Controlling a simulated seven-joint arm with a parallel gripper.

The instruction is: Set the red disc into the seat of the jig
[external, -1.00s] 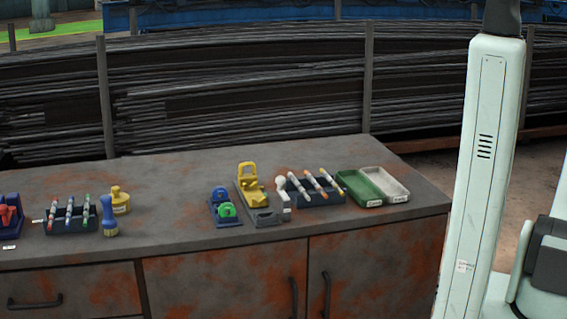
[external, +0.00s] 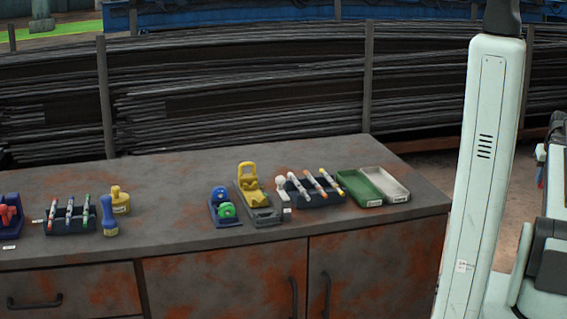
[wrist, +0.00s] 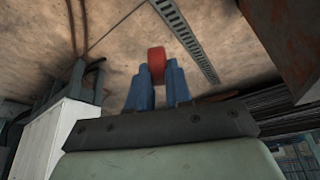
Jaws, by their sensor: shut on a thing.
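In the wrist view, the red disc (wrist: 157,62) is seen edge-on between the tips of the two blue fingers of my gripper (wrist: 157,72), which is shut on it. The gripper is away from the bench, with bare floor behind it. In the external view only part of my arm's end shows at the right edge, with a small blue and red spot on it. I cannot tell for sure which fixture is the jig. A yellow and grey fixture (external: 247,180) and a blue fixture with a green part (external: 224,211) stand mid-bench.
The rusty bench top (external: 165,185) has free room left of the blue fixture. Marker racks (external: 70,223) and (external: 318,197), a green tray (external: 357,187), a white tray (external: 385,184), a yellow stamp-like object (external: 120,200) and a blue-handled brush (external: 107,218) stand on it.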

